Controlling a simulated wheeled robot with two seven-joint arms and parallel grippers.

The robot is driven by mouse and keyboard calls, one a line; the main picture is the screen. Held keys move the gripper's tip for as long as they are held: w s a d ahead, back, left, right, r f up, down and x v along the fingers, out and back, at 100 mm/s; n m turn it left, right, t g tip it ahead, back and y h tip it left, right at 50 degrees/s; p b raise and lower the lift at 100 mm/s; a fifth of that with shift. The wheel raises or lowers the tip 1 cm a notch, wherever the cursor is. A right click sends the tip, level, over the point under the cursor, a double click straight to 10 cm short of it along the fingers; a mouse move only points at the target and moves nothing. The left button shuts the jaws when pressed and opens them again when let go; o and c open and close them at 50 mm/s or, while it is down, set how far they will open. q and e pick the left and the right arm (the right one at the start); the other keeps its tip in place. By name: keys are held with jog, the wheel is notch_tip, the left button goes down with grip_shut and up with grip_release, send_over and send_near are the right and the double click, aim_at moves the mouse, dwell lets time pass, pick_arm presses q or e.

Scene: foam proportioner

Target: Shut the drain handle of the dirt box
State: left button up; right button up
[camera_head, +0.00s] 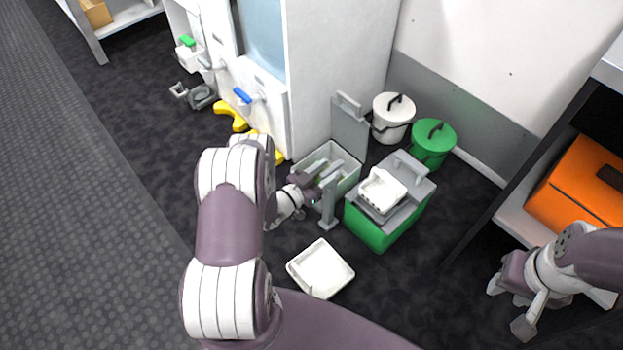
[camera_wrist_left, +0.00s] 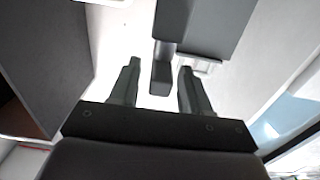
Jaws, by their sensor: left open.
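The dirt box appears to be the pale grey box (camera_head: 345,183) with its grey lid (camera_head: 350,125) standing open, beside the white cabinet in the head view. My left gripper (camera_head: 327,182) is at this box, its fingers spread at the opening and front side. In the left wrist view the open left gripper (camera_wrist_left: 158,88) has a grey bar (camera_wrist_left: 160,76), possibly the drain handle, between its two fingers, with a gap visible on each side. The bar hangs from a larger grey block (camera_wrist_left: 205,25). My right gripper (camera_head: 512,304) is open and empty at the lower right, far from the box.
A green box (camera_head: 372,234) with a white tray (camera_head: 382,190) on it stands right of the dirt box. A white tray (camera_head: 320,269) lies on the floor in front. White (camera_head: 392,120) and green (camera_head: 432,145) buckets stand behind. An orange case (camera_head: 580,190) sits on the right shelf.

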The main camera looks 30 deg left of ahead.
pick_arm(q)
jog(key=p+v, duration=0.2)
jog(key=v, duration=0.8)
jog(key=shift+s+p, duration=0.15)
jog(key=shift+p, duration=0.2)
